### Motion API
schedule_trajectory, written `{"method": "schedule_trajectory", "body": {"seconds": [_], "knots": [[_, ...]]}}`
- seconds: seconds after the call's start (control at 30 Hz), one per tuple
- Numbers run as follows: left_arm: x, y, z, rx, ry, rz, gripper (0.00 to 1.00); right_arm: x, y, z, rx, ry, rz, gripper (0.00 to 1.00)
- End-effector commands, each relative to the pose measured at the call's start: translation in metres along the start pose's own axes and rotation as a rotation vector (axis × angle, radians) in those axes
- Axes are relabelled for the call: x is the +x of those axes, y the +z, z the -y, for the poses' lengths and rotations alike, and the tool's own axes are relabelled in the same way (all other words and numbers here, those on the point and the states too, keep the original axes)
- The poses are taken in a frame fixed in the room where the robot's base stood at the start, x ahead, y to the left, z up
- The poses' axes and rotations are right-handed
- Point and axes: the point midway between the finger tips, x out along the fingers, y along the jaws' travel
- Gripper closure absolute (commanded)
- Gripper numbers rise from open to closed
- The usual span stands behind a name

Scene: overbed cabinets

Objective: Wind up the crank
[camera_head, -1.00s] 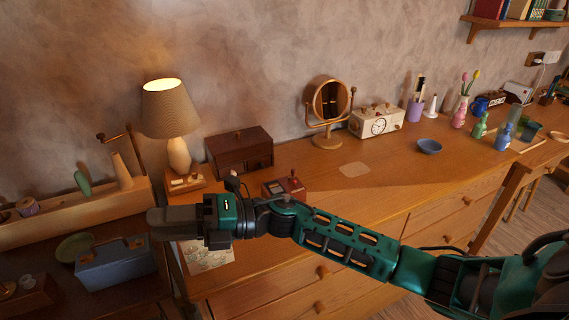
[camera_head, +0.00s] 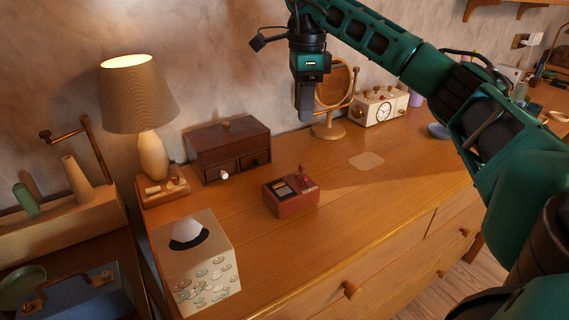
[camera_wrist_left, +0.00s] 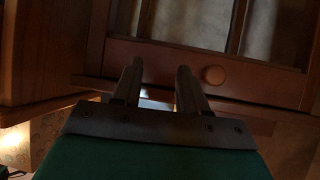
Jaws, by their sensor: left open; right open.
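A small reddish-brown box (camera_head: 291,197) with a dark panel stands on the wooden dresser top. A small red-knobbed lever or crank (camera_head: 302,171) rises from its top; its exact shape is too small to tell. My right gripper (camera_head: 305,112) points down above and behind the box, in front of the round mirror, apart from both; it looks empty.
The mirror (camera_head: 328,128) and a cream clock radio (camera_head: 378,108) stand behind. The dresser top (camera_head: 345,215) right of the small box is clear.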

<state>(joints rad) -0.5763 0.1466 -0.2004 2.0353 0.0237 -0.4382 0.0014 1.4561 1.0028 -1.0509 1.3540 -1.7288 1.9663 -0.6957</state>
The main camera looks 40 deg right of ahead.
Motion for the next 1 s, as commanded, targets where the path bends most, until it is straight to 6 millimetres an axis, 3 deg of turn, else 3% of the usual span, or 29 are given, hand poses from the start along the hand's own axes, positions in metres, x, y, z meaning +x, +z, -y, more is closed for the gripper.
{"method": "schedule_trajectory", "body": {"seconds": [0.27,0.47,0.7,1.0], "knots": [[-0.002,0.018,-0.007,-0.004,0.015,0.031,0.57,0.027,-0.002,0.0,0.002,0.001,-0.009,0.58],[0.001,0.027,-0.008,-0.005,0.019,0.044,0.57,0.069,-0.003,0.0,0.003,0.002,-0.008,0.58],[0.005,0.02,-0.008,-0.003,0.022,0.023,0.57,0.112,-0.002,0.0,0.002,0.001,-0.006,0.58],[0.009,0.018,-0.007,-0.002,0.021,0.013,0.57,0.131,-0.002,0.0,0.002,-0.001,-0.004,0.58]]}}
